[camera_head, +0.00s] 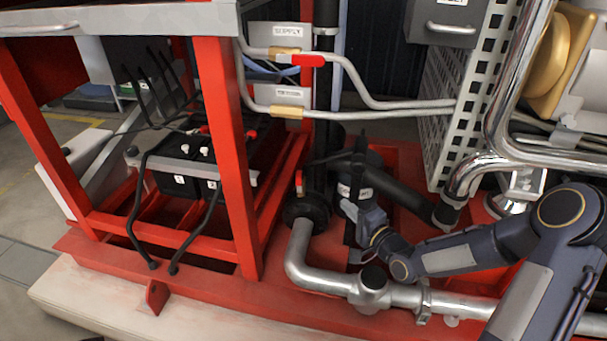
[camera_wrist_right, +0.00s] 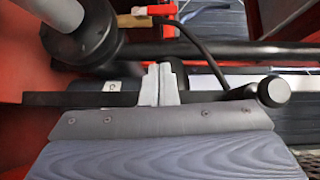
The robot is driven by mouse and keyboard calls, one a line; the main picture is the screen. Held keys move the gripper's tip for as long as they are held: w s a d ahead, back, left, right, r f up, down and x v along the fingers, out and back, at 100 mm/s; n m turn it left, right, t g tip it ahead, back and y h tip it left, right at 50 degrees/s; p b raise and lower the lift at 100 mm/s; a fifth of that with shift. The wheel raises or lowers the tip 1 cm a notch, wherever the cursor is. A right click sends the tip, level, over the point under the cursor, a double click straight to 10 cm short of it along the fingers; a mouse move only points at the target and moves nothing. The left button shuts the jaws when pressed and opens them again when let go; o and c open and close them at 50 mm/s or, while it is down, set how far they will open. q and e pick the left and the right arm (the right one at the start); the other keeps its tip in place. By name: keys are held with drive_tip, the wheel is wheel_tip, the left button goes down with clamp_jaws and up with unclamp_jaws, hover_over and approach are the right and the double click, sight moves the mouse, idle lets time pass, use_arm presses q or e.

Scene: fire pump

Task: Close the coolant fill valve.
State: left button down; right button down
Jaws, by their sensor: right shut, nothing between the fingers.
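A small valve with a red handle (camera_head: 299,183) stands just above a black flange in the head view. It also shows at the top of the right wrist view as a red handle (camera_wrist_right: 157,10) with a brass-coloured part (camera_wrist_right: 132,20). I cannot read a label naming it as the coolant fill valve. My right gripper (camera_head: 343,190) is right of this handle and apart from it. In the right wrist view its pale fingers (camera_wrist_right: 158,80) are together and empty, pointing towards the handle across a gap. My left gripper is not in view.
A black flange (camera_head: 305,211) and silver pipe (camera_head: 310,262) lie below the valve. A thick black pipe (camera_wrist_right: 240,52) crosses beyond my fingers. Two more pipe valves, one with a red handle (camera_head: 308,61), sit higher up. A red frame post (camera_head: 228,150) stands left.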

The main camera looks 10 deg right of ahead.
drive_tip(key=shift+w+a+r+m, duration=0.1)
drive_tip(key=shift+w+r+m, duration=0.1)
drive_tip(key=shift+m, duration=0.1)
drive_tip(key=shift+w+f, duration=0.1)
drive_tip(key=b, duration=0.3)
approach(299, 182)
drive_tip(key=w+d, duration=0.3)
drive_tip(key=w, duration=0.2)
drive_tip(key=a, duration=0.1)
drive_tip(key=w+a, duration=0.1)
drive_tip(key=a+r+b, duration=0.1)
drive_tip(key=a, duration=0.1)
drive_tip(key=shift+w, duration=0.2)
drive_tip(key=shift+r, duration=0.15)
drive_tip(key=shift+p, duration=0.4)
